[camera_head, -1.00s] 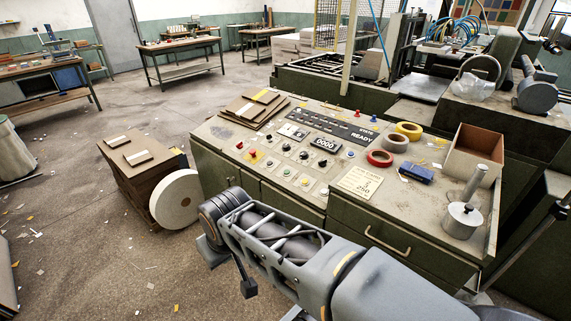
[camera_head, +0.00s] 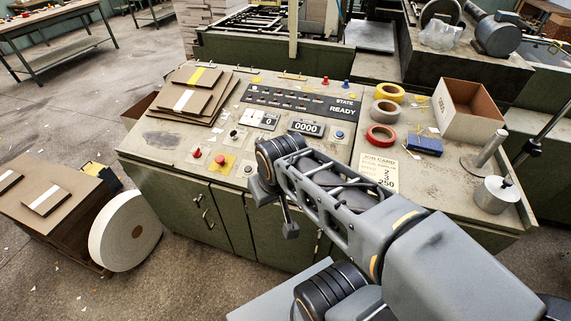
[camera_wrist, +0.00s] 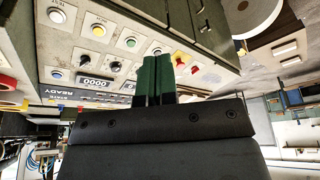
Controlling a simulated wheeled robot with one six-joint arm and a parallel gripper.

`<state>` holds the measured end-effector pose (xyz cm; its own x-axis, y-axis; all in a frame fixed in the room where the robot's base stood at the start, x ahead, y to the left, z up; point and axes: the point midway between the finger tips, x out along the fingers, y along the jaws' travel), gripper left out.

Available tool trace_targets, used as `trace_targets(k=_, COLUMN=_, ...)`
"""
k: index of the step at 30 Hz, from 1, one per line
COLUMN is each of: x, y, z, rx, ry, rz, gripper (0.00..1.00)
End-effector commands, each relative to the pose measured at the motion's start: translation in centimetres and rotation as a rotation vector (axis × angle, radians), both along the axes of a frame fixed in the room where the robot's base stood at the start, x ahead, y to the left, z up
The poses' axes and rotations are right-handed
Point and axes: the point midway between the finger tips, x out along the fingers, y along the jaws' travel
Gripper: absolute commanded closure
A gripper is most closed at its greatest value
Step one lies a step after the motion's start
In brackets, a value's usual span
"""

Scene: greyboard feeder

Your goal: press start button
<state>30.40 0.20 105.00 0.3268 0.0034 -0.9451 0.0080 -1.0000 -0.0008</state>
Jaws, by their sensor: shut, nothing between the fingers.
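The green button (camera_wrist: 131,42), a likely start button, sits in a row of round buttons on the control panel in the wrist view; I cannot read its label. A yellow button (camera_wrist: 98,30) and a white one (camera_wrist: 56,16) lie to its left, and red knobs (camera_wrist: 180,62) to its right. My gripper (camera_wrist: 153,76) is shut and empty, its green fingers pointing at the panel just below and right of the green button, apparently not touching. In the head view my arm hides the green button and the gripper; the display (camera_head: 306,128) and the READY sign (camera_head: 343,111) show.
Cardboard sheets (camera_head: 198,92) lie on the console's left. Tape rolls (camera_head: 381,135), a blue box (camera_head: 424,146), an open carton (camera_head: 466,108) and a metal cylinder (camera_head: 494,196) stand on its right. A white roll (camera_head: 125,231) and a board stack (camera_head: 42,212) are on the floor at left.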

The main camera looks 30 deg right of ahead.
Motion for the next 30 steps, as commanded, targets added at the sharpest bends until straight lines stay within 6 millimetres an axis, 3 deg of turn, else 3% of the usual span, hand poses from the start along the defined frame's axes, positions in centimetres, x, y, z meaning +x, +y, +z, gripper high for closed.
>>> trace_targets(k=14, x=0.8, y=0.1, z=0.0, rx=0.053, ry=0.024, rz=-0.034, gripper=1.00)
trace_targets(k=17, x=2.6, y=0.3, z=-0.3, rx=0.158, ry=0.066, rz=-0.105, gripper=1.00)
trace_targets(k=23, x=9.0, y=0.0, z=-1.8, rx=0.479, ry=0.142, rz=-0.366, gripper=1.00)
trace_targets(k=30, x=16.3, y=-4.0, z=-5.7, rx=0.801, ry=0.145, rz=-0.743, gripper=1.00)
